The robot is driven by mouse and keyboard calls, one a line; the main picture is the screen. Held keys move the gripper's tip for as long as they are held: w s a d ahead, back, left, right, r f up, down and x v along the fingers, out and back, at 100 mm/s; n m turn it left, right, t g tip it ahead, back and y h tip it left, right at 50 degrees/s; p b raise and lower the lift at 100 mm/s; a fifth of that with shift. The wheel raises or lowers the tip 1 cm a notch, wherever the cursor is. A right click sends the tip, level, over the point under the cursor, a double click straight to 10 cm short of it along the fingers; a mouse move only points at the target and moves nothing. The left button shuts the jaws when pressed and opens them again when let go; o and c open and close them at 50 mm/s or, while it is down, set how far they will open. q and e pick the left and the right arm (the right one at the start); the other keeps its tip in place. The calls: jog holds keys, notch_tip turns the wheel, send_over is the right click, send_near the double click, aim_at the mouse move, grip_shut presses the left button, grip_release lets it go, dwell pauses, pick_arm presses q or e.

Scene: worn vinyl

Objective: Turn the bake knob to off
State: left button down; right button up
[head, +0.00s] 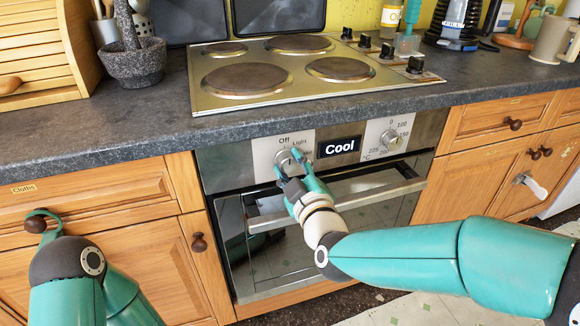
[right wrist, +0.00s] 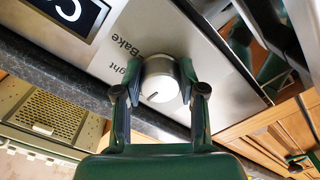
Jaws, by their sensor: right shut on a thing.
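The bake knob (right wrist: 160,80) is a round silver knob with a pale face on the oven's control panel. My right gripper (head: 291,166) is shut on it, one finger on each side; the right wrist view shows this closely (right wrist: 158,85). A short dark mark on the knob's face points to the lower left there, past "Light" on the side away from "Bake". The "Off" label (head: 285,140) shows above the knob in the head view but is hidden in the wrist view. My left gripper (head: 40,222) is by a left drawer's knob; its jaws are unclear.
A display (head: 339,147) reading "Cool" sits right of the knob, then a temperature knob (head: 391,140). The oven door handle (head: 335,199) runs below my right gripper. A hob (head: 215,103) and a stone mortar (head: 134,64) are on the worktop above.

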jog(key=shift+f+n, duration=0.1)
jog(key=shift+n, duration=0.2)
jog(key=o, duration=1.1)
jog(key=shift+o, duration=0.2)
jog(key=v, duration=1.2)
